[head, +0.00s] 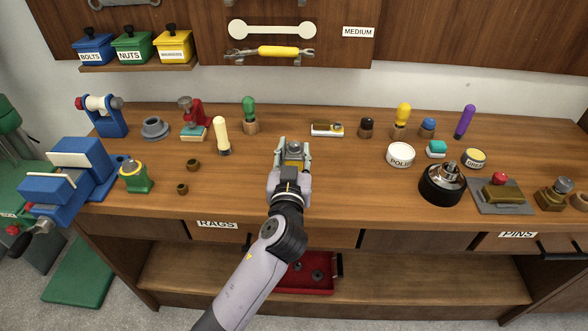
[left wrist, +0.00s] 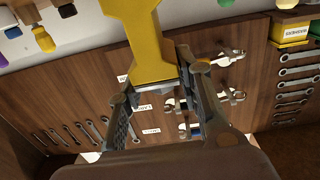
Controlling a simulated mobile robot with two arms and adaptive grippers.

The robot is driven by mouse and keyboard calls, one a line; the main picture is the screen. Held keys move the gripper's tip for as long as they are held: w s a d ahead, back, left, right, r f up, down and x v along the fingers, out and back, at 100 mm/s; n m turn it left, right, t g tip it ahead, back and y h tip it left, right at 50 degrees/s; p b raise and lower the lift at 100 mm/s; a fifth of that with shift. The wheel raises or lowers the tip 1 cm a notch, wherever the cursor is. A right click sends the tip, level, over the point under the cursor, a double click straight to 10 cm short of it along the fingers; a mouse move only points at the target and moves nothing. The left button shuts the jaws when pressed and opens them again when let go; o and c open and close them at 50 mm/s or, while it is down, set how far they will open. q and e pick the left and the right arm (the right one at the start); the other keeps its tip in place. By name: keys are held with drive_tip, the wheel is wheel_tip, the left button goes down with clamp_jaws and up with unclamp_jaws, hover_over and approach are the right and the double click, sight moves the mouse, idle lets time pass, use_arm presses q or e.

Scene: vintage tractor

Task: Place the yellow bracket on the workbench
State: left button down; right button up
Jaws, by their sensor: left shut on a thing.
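My left gripper (head: 293,152) is over the middle of the wooden workbench (head: 340,195), its arm coming up from the bottom of the head view. In the left wrist view, the yellow bracket (left wrist: 137,45) is between its fingers, which are shut on it. The bracket reaches out of the top of that view, so its far end is cut off. In the head view the gripper hides most of the bracket. I cannot tell whether it touches the bench top. My right gripper is not in view.
A blue vise (head: 75,170), small jars and handled tools stand on the left of the bench. The front middle is clear.

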use_arm(q)
drive_tip(key=shift+f, duration=2.5)
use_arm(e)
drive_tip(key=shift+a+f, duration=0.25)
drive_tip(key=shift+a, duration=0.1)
use_arm(q)
drive_tip(key=shift+f+b, duration=0.15)
drive_tip(key=shift+b, duration=0.25)
drive_tip(key=c, duration=1.1)
unclamp_jaws()
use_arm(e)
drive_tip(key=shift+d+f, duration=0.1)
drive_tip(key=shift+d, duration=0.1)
